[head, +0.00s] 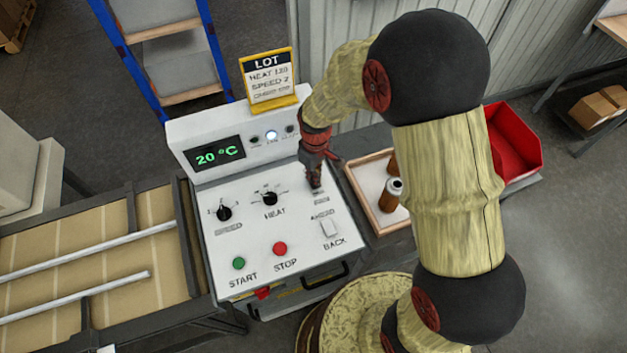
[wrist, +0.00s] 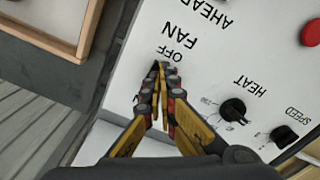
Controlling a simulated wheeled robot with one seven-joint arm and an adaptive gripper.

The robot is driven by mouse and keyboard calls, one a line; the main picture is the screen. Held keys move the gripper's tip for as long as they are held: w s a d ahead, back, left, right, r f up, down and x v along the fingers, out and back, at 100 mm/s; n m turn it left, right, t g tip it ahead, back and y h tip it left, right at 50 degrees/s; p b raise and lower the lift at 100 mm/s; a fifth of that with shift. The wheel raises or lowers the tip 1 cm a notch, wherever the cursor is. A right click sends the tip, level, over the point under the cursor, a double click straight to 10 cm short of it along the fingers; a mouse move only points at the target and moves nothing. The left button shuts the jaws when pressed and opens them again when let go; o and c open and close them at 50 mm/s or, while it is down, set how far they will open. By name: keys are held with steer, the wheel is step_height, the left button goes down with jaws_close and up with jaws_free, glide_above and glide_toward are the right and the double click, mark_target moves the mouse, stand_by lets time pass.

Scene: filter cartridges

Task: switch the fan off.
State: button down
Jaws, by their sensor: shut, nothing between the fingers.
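The white control panel (head: 245,240) carries the fan control at its upper right. In the wrist view the words "FAN" (wrist: 180,36) and "OFF" (wrist: 171,54) are printed beside my fingertips. My gripper (head: 316,184) points down at this spot, its fingers shut and empty. It also shows in the wrist view (wrist: 161,68), with the tips just beside "OFF". The fan switch itself is hidden by the fingers, so I cannot tell its position or whether I touch it. The display (head: 215,154) reads 20 °C, and the middle lamp (head: 271,136) beside it is lit.
Near my gripper are the heat knob (head: 269,198), the speed knob (head: 224,213) and the ahead/back rocker (head: 329,228). Green start (head: 239,263) and red stop (head: 280,249) buttons sit lower. A wooden tray (head: 358,187) with brown cartridges (head: 385,203) stands right of the panel.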

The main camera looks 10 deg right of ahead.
steer(key=shift+f+b, duration=0.4)
steer(key=shift+f, duration=0.3)
stand_by(0.3)
steer(key=shift+r, duration=0.15)
steer(key=shift+r+p, duration=2.4)
steer(key=shift+r, duration=1)
